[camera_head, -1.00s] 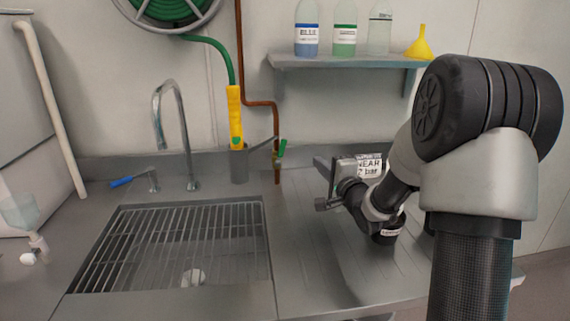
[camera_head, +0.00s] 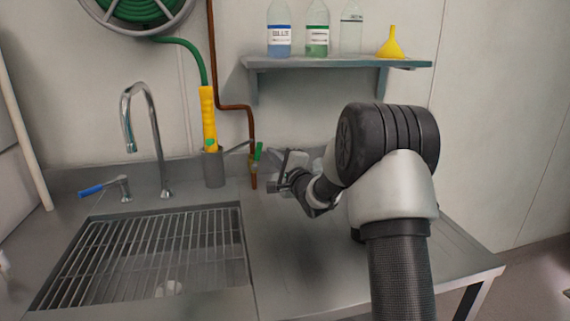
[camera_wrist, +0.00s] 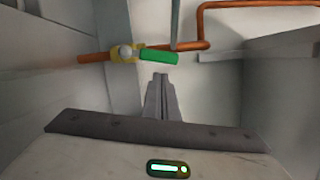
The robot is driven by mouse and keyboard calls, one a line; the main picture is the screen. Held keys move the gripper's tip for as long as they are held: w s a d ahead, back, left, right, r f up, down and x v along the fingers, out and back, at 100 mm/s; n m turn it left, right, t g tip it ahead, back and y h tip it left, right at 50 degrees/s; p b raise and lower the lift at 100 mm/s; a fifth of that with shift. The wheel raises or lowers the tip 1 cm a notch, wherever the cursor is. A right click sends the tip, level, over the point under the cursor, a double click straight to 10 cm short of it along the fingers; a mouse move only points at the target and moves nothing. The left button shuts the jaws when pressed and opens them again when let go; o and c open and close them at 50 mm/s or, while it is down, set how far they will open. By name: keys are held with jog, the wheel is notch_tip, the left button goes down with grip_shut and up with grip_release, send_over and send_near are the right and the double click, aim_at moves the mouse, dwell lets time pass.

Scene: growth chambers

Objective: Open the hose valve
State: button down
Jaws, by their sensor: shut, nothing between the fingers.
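The hose valve sits on the copper pipe behind the counter, with a green lever (camera_head: 258,152) and a brass body (camera_head: 252,164). In the wrist view the green lever (camera_wrist: 158,57) points right from the brass body (camera_wrist: 125,53), roughly along the pipe. My gripper (camera_head: 274,183) is to the right of the valve in the head view. In the wrist view my gripper's fingers (camera_wrist: 160,80) are shut and empty, their tips just below the lever in the picture. A gap shows between tips and lever; its depth is hard to tell.
A yellow hose nozzle (camera_head: 209,120) stands in a grey holder (camera_head: 213,169) left of the valve. The faucet (camera_head: 160,150) and grated sink (camera_head: 150,262) are further left. A shelf (camera_head: 335,64) with bottles and a yellow funnel (camera_head: 391,44) hangs above my arm.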

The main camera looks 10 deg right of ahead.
jog(key=shift+a+r, duration=0.1)
jog(key=shift+a, duration=0.4)
jog(key=shift+a+r+n+g+p, duration=0.3)
jog(key=shift+a+r+n+p, duration=0.2)
jog(key=shift+a+n, duration=0.4)
jog(key=shift+d, duration=0.2)
